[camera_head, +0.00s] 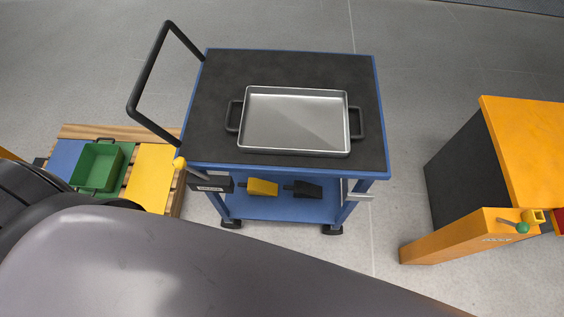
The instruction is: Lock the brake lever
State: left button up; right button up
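A blue cart (280,172) with a dark top stands in the middle. At its near left corner is a lever with a yellow ball knob (179,163), which I take as the brake lever; its rod runs down right to a dark labelled box (212,184). The knob points up and to the left. Whether the lever is locked cannot be told. A large grey link of my arm covers the bottom of the view, below the lever. Neither gripper's fingers can be seen.
A metal tray (247,116) with two black handles sits on the cart. A black push handle (145,78) rises at its left. A wooden pallet with a green bin (97,165) stands left. An orange machine with a green-knobbed lever (522,227) stands right, with clear floor between.

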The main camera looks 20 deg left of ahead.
aim_at(179, 163)
jog(key=k+u, duration=0.15)
jog(key=u, duration=1.4)
